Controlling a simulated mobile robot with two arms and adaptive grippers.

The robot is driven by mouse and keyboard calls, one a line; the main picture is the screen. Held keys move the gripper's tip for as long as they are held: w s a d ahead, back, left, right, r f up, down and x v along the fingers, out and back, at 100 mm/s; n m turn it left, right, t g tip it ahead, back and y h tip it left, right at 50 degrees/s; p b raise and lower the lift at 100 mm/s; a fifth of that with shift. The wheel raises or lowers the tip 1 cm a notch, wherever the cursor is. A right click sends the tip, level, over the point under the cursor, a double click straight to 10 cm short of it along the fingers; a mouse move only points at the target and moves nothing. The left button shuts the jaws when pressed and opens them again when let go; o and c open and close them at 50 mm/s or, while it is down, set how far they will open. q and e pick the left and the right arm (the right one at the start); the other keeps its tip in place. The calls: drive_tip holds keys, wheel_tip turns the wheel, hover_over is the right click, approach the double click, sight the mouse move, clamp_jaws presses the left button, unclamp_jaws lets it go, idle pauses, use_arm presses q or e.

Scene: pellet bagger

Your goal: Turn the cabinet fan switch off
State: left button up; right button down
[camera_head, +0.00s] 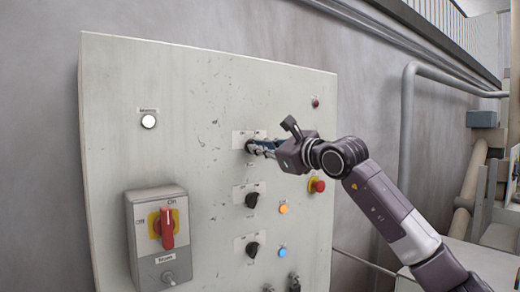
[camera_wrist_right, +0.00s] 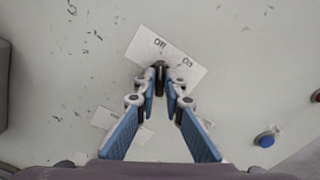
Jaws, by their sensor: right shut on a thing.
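A grey cabinet panel (camera_head: 190,110) carries three black rotary knobs in a column. My right gripper (camera_head: 256,147) is shut on the top black knob (camera_head: 248,146). In the right wrist view the blue-padded fingers (camera_wrist_right: 161,85) close around this black knob (camera_wrist_right: 161,70). The knob sits on a white label plate (camera_wrist_right: 180,57) marked Off and On, which looks tilted there. The fingers cover much of the knob, and I cannot tell which mark it points to. The name on its label is too small to read. My left gripper is not in view.
Below are a middle knob (camera_head: 252,199) and a lower knob (camera_head: 253,249), with an orange lamp (camera_head: 283,209) and a blue lamp (camera_head: 282,252). A red emergency button (camera_head: 317,185) is close under my wrist. A red-handled main switch box (camera_head: 160,240) is lower left. A grey pipe (camera_head: 407,130) runs behind my arm.

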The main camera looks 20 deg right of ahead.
idle(0.4)
drive_tip(key=c, duration=2)
unclamp_jaws()
drive_tip(key=v, duration=1.2)
